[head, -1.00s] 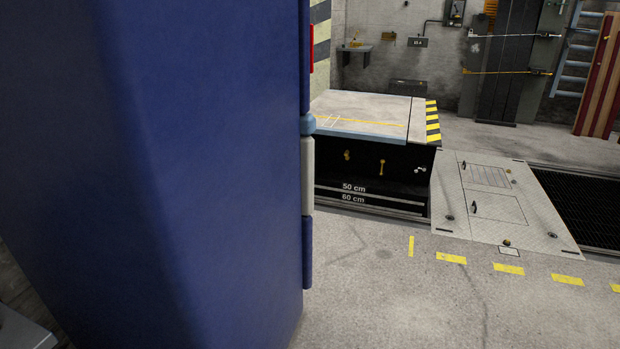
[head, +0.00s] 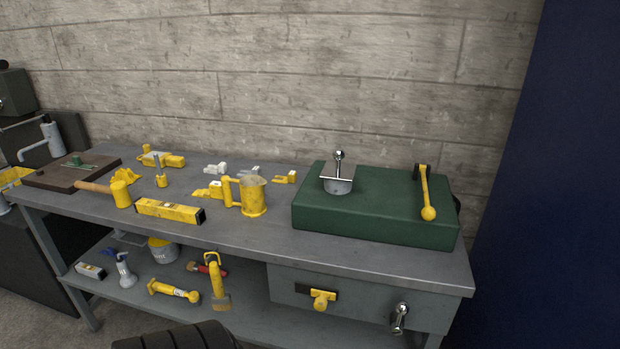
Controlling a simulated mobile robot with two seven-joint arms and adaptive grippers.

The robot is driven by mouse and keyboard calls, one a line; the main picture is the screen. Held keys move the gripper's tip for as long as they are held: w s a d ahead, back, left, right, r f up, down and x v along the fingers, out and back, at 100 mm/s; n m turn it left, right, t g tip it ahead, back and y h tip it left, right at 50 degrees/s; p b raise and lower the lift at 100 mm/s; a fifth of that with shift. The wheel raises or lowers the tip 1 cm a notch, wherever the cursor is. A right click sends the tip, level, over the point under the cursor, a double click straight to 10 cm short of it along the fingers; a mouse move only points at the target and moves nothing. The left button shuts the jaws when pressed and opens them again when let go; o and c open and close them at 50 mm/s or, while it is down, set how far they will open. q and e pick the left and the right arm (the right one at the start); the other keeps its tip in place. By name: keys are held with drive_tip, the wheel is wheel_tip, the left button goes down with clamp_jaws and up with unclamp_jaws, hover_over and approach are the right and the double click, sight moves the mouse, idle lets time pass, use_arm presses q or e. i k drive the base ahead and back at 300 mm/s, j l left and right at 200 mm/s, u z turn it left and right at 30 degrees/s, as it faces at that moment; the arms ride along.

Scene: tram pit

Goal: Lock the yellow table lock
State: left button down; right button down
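A yellow latch (head: 322,299) on a black plate sits on the front of the grey drawer box under the workbench. A yellow lever with a round knob (head: 427,195) lies along the top of the green box on the bench's right end. I cannot tell which of these, if either, is the yellow table lock, nor whether it is locked. Neither of my grippers is in view.
The grey workbench (head: 285,236) stands against a block wall. The lower shelf holds tools and a bucket (head: 162,250). A dark blue surface (head: 560,180) fills the right side.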

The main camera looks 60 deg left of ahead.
sight(320, 301)
drive_tip(key=u, duration=1.65)
drive_tip(key=i+j+u, duration=0.1)
drive_tip(key=j+u, duration=0.2)
